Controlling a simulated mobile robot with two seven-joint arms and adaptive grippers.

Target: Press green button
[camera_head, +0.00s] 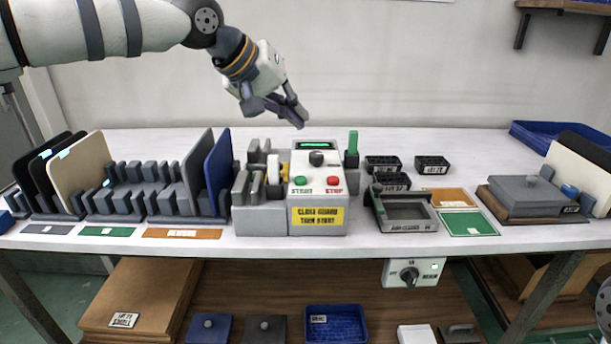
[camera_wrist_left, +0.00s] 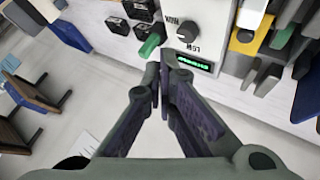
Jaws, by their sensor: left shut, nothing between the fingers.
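The green button (camera_head: 301,181), marked START, sits on the sloped front of a light grey machine (camera_head: 319,199). A red button (camera_head: 333,181), marked STOP, is just to its right. A dark knob (camera_head: 316,158) and a lit green display (camera_head: 317,145) are behind the buttons. My left gripper (camera_head: 299,122) is shut and empty, in the air above the back of the machine. In the left wrist view its fingertips (camera_wrist_left: 163,62) appear near the display (camera_wrist_left: 194,63) and knob (camera_wrist_left: 187,32). The green button is not visible there.
A green upright handle (camera_head: 353,143) rises at the machine's right. Slotted racks with panels (camera_head: 205,172) stand to the left. Small black bins (camera_head: 383,166) and a grey tray (camera_head: 403,226) lie to the right. The air above the buttons is clear.

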